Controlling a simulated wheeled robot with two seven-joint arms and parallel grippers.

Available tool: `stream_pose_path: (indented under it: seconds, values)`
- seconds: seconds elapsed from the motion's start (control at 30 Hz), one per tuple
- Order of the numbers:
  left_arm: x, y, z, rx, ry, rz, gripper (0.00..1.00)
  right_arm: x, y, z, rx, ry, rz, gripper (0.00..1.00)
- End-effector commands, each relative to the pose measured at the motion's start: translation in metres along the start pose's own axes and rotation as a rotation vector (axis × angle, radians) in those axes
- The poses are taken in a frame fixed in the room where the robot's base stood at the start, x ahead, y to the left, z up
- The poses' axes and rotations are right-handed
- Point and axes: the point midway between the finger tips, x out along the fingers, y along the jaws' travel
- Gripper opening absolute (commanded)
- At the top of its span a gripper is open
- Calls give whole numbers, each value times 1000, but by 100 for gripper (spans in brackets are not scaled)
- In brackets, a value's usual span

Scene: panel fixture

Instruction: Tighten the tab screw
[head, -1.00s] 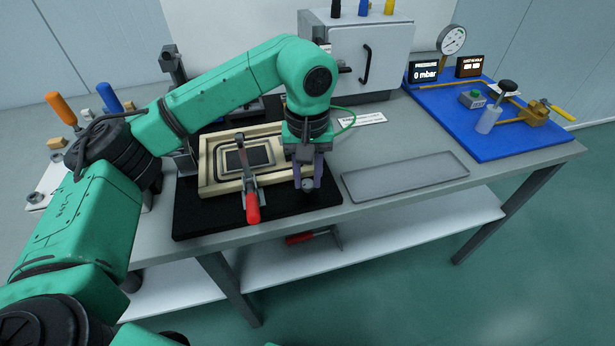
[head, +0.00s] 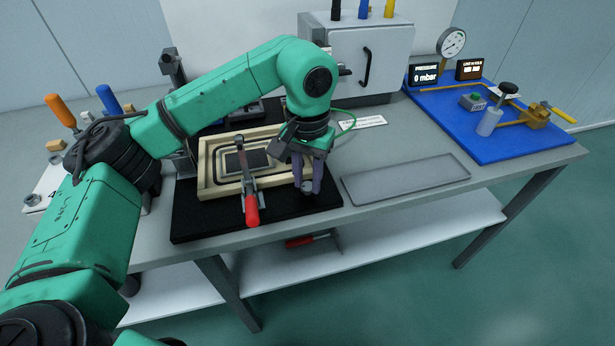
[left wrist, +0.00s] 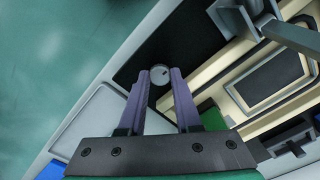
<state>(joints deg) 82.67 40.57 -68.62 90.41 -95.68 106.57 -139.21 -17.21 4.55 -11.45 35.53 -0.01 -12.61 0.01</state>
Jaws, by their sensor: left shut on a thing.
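The tab screw shows as a small round grey knob (head: 307,188) at the front right of the beige frame fixture (head: 205,165). It also shows in the left wrist view (left wrist: 159,71), with a mark on its face. My left gripper (head: 308,186) points down over it, with its purple fingers on either side of the knob. In the left wrist view the fingertips (left wrist: 160,76) are shut on the knob. The screw's shank is hidden. My right gripper is in neither view.
A toggle clamp with a red handle (head: 252,208) stands just left of my gripper. The fixture lies on a black mat (head: 215,222). An empty grey tray (head: 405,180) lies to the right. A blue board (head: 480,145) with a gauge is further right. A grey cabinet (head: 385,55) stands behind.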

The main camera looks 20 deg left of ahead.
Motion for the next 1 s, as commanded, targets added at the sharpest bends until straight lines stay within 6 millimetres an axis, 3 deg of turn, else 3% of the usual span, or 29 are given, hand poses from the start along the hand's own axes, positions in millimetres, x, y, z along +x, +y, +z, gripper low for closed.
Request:
stream_pose_path:
  seconds: [0.2,0.23,0.3,0.73,0.87,1.0]
  values:
    - [-3,0,-2,-2,9,2,0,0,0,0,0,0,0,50]
    - [-3,0,-2,-2,9,2,36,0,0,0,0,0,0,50]
    - [-3,0,-2,-2,8,2,62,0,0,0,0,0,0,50]
    - [-9,0,-1,-2,4,0,62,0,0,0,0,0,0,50]
    - [-32,0,-1,-2,6,2,62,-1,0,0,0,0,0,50]
    - [-73,0,-1,-2,7,1,62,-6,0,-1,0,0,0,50]
